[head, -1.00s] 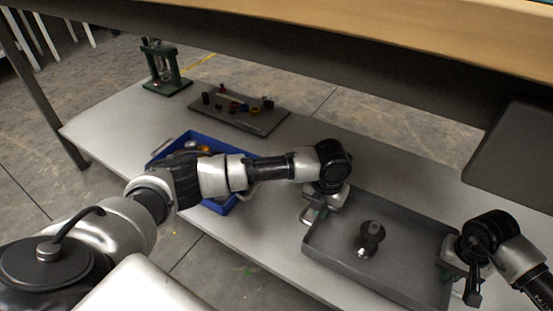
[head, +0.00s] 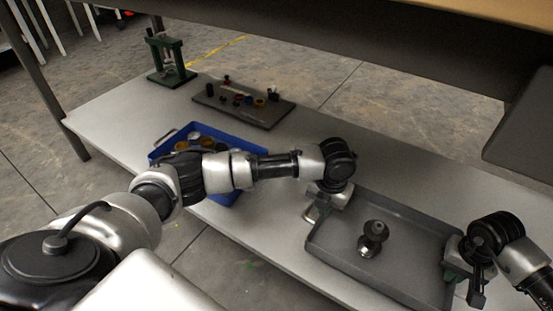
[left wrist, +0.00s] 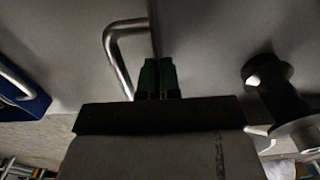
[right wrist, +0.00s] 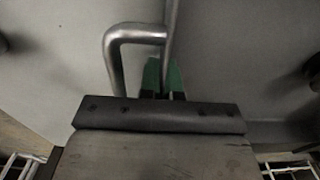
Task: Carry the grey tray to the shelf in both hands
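The grey tray (head: 400,216) is over the right part of the light grey shelf (head: 250,240); I cannot tell whether it touches the shelf. A dark metal knob-like part (head: 373,239) stands in it, also seen in the left wrist view (left wrist: 275,92). My left gripper (head: 318,210) is at the tray's left end, and my right gripper (head: 462,278) at its right end. In the left wrist view the green fingers (left wrist: 157,76) are close together on the tray wall, beside a metal handle (left wrist: 118,50). The right wrist view shows the same, with fingers (right wrist: 163,76) beside a handle (right wrist: 115,55).
A blue bin (head: 225,198) with parts stands left of the tray, partly behind my left arm. A dark board (head: 240,108) with small parts and a green press-like stand (head: 170,62) are farther back.

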